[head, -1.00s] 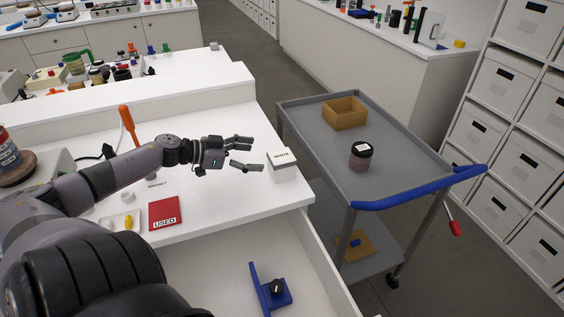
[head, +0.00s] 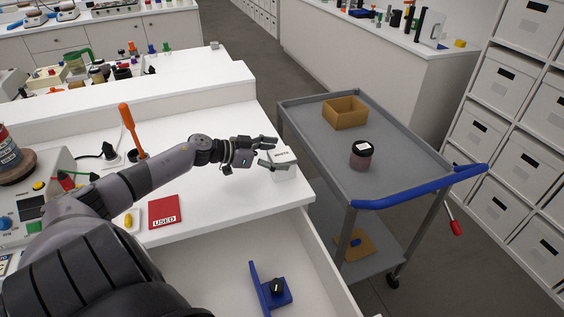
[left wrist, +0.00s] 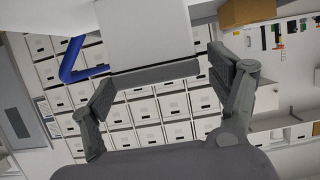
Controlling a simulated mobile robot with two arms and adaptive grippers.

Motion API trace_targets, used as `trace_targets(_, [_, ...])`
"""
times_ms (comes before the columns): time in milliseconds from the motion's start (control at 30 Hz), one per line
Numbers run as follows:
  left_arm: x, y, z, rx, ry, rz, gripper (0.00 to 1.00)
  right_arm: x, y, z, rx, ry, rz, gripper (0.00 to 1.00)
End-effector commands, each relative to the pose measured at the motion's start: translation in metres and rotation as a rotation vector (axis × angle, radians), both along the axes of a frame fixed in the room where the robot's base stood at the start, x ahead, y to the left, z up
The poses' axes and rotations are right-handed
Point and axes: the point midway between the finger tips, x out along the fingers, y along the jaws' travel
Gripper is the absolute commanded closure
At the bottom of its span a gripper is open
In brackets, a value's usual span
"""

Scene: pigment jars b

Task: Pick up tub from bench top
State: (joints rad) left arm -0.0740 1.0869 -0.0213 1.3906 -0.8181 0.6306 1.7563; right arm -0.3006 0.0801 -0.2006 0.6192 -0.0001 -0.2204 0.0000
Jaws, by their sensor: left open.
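The tub (head: 285,172) is a small white box with a dark-lettered label on top, standing upright on the white bench top (head: 215,205) near its right edge. My left gripper (head: 280,154) is open at the tub, with one finger over its near side and the other beyond it in the head view. In the left wrist view the tub (left wrist: 145,35) shows as a pale block ahead, between the spread fingers (left wrist: 165,85). I cannot tell whether either finger touches it. My right gripper is not in view.
A grey cart (head: 315,140) stands right of the bench, holding a dark-lidded jar (head: 361,160) and a cardboard box (head: 345,118). A red "USED" card (head: 164,212) lies on the bench. An open drawer (head: 205,258) below holds a blue holder (head: 268,292).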

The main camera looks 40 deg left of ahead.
Motion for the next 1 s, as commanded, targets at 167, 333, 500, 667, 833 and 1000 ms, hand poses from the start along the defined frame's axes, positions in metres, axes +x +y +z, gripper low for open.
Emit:
trace_targets(167, [0.0036,-0.0021,-0.001,-0.001,0.001,-0.001,0.18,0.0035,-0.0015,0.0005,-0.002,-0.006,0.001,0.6])
trace_targets(333, [0.0032,-0.002,-0.0013,-0.001,0.001,-0.001,0.19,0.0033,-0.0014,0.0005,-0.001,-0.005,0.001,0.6])
trace_targets(500, [0.0031,-0.002,-0.0012,0.0,0.0,-0.001,0.3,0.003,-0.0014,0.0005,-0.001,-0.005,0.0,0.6])
trace_targets(667, [0.0031,-0.0019,-0.0011,0.0,0.0,-0.001,0.41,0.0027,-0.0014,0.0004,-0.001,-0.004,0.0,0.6])
trace_targets(833, [0.0031,-0.0019,-0.0012,0.0,0.0,-0.001,0.52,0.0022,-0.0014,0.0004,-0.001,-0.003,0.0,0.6])
trace_targets(1000, [0.0031,-0.0019,-0.0012,0.0,0.0,-0.001,0.64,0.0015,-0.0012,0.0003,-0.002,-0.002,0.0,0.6])
